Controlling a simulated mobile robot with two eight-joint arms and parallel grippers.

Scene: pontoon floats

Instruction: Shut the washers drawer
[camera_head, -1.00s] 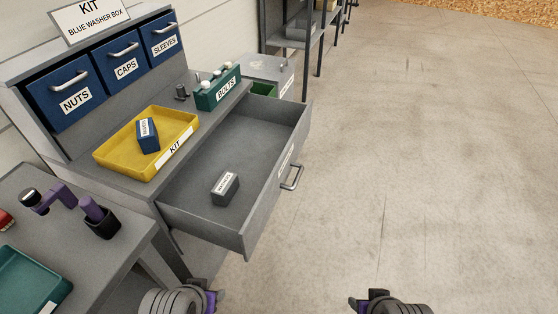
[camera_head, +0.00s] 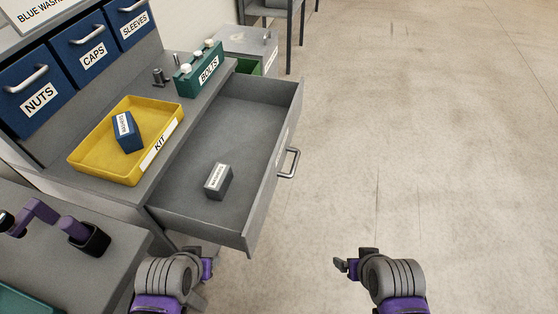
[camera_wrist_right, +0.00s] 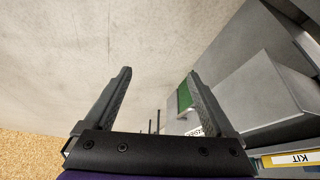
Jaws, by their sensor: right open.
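The washers drawer (camera_head: 262,205) is grey and stands pulled out of the bench. Its bar handle (camera_head: 291,163) is on the front, facing right, and the front label is seen at too steep an angle to read. A small grey labelled box (camera_head: 218,182) lies inside. My right gripper (camera_head: 345,264) is in front of the drawer, to the right of and below the handle in the picture, apart from it. In the right wrist view it is open and empty (camera_wrist_right: 158,76). My left gripper (camera_head: 209,263) is below the drawer's near corner in the picture; its fingers are not clear.
A yellow kit tray (camera_head: 78,158) with a blue box (camera_head: 127,132) sits on the bench top. A green bolts holder (camera_head: 203,70) stands behind it. Blue nuts, caps and sleeves bins line the back. A side table (camera_head: 50,262) is at left. The floor at right is clear.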

